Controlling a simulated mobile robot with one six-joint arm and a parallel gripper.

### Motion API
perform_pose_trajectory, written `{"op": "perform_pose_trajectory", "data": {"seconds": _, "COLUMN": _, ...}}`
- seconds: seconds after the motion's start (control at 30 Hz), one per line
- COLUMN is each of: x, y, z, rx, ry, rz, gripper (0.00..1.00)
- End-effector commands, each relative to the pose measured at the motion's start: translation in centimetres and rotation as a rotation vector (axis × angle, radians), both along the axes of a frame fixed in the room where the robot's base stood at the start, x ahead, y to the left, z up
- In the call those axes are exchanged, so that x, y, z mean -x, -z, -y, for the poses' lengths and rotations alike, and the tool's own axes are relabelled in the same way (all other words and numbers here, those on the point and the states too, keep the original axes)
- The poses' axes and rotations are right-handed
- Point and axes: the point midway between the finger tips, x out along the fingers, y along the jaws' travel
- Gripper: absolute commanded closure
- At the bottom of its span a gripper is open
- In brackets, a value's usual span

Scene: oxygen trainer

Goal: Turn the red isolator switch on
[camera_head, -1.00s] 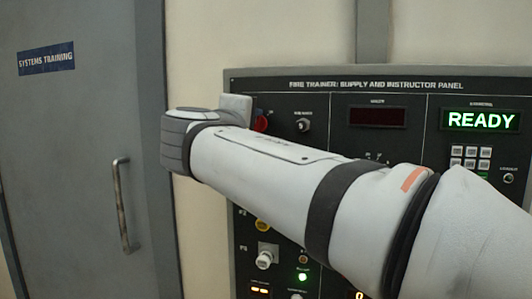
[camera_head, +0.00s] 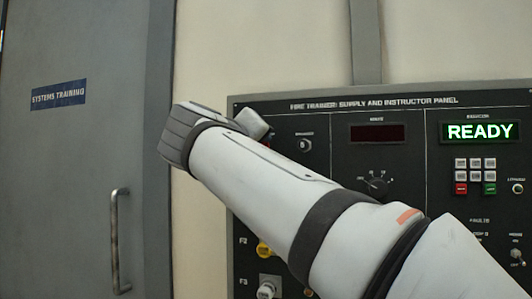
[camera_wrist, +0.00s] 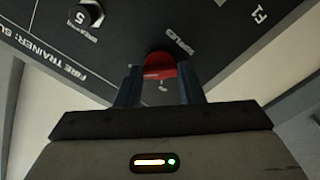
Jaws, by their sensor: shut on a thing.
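The red isolator switch (camera_wrist: 160,68) is a red rotary knob on the dark panel, seen in the wrist view between my fingers. My gripper (camera_wrist: 160,88) has one blue finger on each side of the knob and is shut on it. The panel face (camera_wrist: 120,45) appears tilted in the wrist view. In the head view, my arm hides nearly all of the knob and my fingertips. The knob's exact angle is hard to read.
A grey door with a handle (camera_head: 119,240) stands at left.

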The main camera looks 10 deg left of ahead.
Motion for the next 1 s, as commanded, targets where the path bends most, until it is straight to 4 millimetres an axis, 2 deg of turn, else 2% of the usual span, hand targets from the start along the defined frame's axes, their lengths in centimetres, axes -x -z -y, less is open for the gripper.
{"op": "perform_pose_trajectory", "data": {"seconds": 0.47, "x": -0.03, "y": 0.13, "z": -0.01, "rx": -0.016, "ry": 0.001, "rz": -0.002, "gripper": 0.88}}
{"op": "perform_pose_trajectory", "data": {"seconds": 0.5, "x": -0.03, "y": 0.13, "z": -0.01, "rx": -0.016, "ry": 0.001, "rz": -0.002, "gripper": 0.65}}
{"op": "perform_pose_trajectory", "data": {"seconds": 0.77, "x": -0.01, "y": 0.07, "z": -0.01, "rx": -0.015, "ry": 0.001, "rz": 0.0, "gripper": 0.44}}
{"op": "perform_pose_trajectory", "data": {"seconds": 1.0, "x": 0.1, "y": 0.03, "z": -0.04, "rx": -0.016, "ry": -0.001, "rz": 0.001, "gripper": 0.44}}
